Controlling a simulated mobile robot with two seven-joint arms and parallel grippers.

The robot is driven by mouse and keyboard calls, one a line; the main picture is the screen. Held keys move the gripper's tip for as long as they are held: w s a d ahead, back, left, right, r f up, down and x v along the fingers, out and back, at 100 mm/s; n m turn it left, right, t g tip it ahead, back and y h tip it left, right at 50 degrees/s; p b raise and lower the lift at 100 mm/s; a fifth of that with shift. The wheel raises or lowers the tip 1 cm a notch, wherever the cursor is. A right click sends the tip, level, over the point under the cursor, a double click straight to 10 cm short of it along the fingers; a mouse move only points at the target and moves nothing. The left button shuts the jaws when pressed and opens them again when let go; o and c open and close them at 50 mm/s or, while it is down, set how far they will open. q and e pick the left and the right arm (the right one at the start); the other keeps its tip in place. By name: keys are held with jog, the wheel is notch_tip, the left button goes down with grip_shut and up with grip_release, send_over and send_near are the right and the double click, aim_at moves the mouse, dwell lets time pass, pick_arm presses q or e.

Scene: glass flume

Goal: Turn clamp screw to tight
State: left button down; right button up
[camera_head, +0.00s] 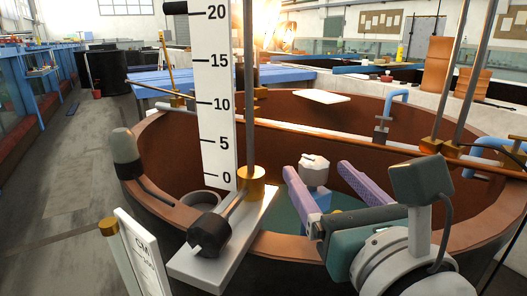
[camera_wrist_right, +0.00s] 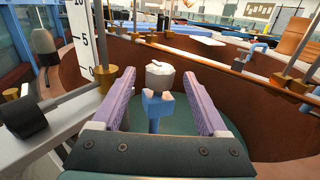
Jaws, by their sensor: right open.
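A white lobed knob (camera_head: 314,165) with a dark mark on top stands on a blue-grey stem inside the round brown tank; it looks like the clamp screw. In the right wrist view the knob (camera_wrist_right: 160,74) is upright, with its blue block (camera_wrist_right: 157,105) below. My right gripper (camera_head: 318,175) is open, its two lilac fingers spread. In the wrist view the fingers (camera_wrist_right: 161,95) lie left and right of the knob, with a gap on each side. Neither finger visibly touches it. No tight marking is readable. My left gripper is not in view.
A white scale post (camera_head: 214,100) and a metal rod rise left of the gripper. A black knob on a bar (camera_head: 210,233) sits at the white base (camera_head: 205,265). The tank rim (camera_head: 165,205) surrounds the knob. A copper-coloured rail (camera_head: 400,143) crosses behind.

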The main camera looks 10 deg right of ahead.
aim_at(306, 157)
jog(key=w, duration=0.6)
jog(key=shift+c, duration=0.3)
grip_shut()
